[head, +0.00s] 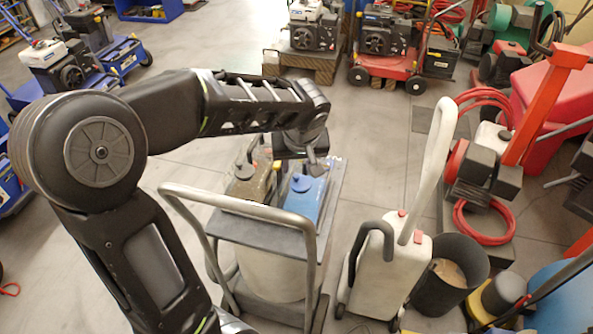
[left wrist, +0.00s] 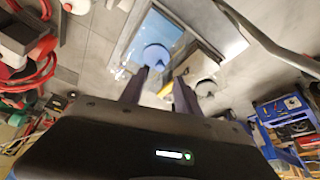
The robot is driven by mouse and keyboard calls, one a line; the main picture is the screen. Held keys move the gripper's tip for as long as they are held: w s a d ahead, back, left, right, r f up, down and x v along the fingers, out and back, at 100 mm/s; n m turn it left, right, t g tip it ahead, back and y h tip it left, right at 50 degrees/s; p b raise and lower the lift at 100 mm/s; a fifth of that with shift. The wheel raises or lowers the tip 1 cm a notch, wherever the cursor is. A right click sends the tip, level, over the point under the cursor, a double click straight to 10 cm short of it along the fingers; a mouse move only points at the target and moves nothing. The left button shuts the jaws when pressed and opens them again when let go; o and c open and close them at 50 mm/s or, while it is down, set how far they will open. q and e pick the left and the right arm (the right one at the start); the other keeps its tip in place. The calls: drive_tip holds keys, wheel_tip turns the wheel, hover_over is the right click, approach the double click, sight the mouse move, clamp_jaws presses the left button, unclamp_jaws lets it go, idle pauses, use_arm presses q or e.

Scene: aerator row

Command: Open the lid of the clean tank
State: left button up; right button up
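A blue tank (head: 308,205), which seems to be the clean tank, stands on a grey cart beside a brown tank (head: 250,187). A round blue cap (head: 301,183) sits on its flat top, and the lid looks closed. My left gripper (head: 314,166) is above and just behind the blue tank, seen side-on. In the left wrist view the gripper (left wrist: 159,88) has its two fingers apart with nothing between them. The blue cap (left wrist: 156,56) shows beyond the fingertips, and I see no contact. My right gripper is not in view.
The cart's grey handle (head: 253,207) arches in front of the tanks. A white machine (head: 395,265) with a tall handle and a dark bucket (head: 450,275) stand close on the right. Red-hosed equipment (head: 487,160) is farther right. Clear floor lies behind the cart.

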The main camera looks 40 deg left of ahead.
sight(296, 175)
use_arm(q)
drive_tip(key=x, duration=0.5)
drive_tip(key=shift+w+f, duration=0.1)
drive_tip(key=shift+f, duration=0.15)
clamp_jaws()
idle(0.4)
